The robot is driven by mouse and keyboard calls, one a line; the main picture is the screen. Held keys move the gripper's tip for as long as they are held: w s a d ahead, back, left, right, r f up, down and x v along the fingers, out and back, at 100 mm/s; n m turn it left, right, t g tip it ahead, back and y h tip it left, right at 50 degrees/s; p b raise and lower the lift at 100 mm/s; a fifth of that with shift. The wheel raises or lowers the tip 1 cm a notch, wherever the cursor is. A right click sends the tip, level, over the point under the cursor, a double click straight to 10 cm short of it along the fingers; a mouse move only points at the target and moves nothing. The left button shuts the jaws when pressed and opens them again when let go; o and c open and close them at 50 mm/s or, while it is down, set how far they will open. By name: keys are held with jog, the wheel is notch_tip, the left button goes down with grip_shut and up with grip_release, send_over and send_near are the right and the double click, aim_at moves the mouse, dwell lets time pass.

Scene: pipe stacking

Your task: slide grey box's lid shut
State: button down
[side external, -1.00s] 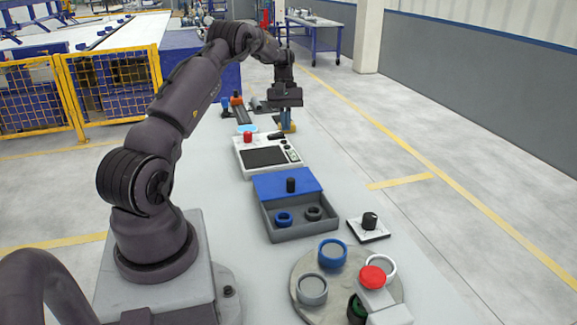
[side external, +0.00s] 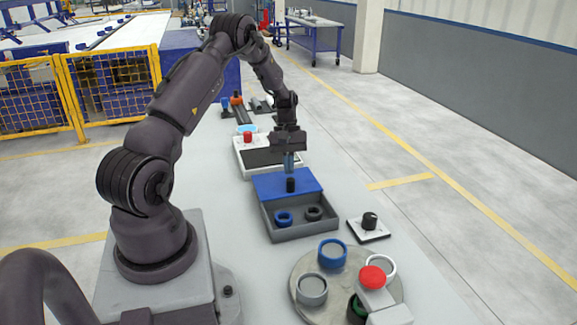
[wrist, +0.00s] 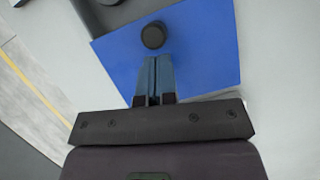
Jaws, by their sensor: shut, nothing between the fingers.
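The grey box (side external: 289,235) stands on the table with its blue lid (side external: 268,184) covering the rear part. A black knob (side external: 291,185) stands up from the lid. The front of the box is open and holds a blue ring (side external: 284,219) and a dark ring (side external: 313,213). My gripper (side external: 289,170) points down over the rear of the lid, behind the knob. In the wrist view the shut fingers (wrist: 154,62) are close to the knob (wrist: 153,35) over the lid (wrist: 205,50). I cannot tell whether they touch the knob.
A white panel with a red button (side external: 248,136) is behind the box. A black dial on a white plate (side external: 369,226) is to its right. A round plate (side external: 313,308) with rings and a red button (side external: 373,277) is in front. Table is clear left of the box.

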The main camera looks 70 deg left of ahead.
dwell(0.3)
jog(key=d, duration=1.2)
